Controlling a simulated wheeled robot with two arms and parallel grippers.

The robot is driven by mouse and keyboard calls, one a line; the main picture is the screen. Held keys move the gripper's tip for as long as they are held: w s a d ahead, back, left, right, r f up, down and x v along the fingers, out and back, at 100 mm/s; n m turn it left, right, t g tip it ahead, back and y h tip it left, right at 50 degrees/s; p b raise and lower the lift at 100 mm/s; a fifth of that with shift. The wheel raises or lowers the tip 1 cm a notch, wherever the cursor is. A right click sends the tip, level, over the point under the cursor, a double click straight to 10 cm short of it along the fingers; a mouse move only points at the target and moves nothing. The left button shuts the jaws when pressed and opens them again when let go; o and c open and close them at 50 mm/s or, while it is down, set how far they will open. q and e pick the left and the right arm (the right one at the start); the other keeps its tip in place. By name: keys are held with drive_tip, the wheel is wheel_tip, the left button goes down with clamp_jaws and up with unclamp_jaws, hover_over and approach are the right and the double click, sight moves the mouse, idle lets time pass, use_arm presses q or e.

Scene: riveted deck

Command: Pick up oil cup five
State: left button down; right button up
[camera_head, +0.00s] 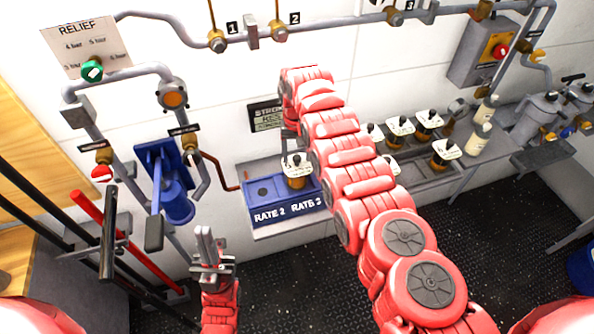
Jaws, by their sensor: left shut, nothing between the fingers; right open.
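Several oil cups with white tags and black knobs stand on a grey shelf right of my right arm, such as one at the back (429,120), one beside it (400,126) and one nearer the front (447,152). Another oil cup (297,170) sits on the blue block marked RATE 2 and RATE 3 (262,206). The tag numbers are too small to read, so I cannot tell which is cup five. My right gripper (291,141) is mostly hidden by my arm, just above the block's cup. My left gripper (206,246) is shut and empty, pointing up.
Pipes and valves line the white wall. A blue pump (172,190) and a red bar (115,235) stand at the left. Pale bottles (480,138) stand at the shelf's right. My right arm covers part of the shelf. The dark floor in front is clear.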

drive_tip(key=shift+f, duration=0.7)
clamp_jaws()
idle(1.0)
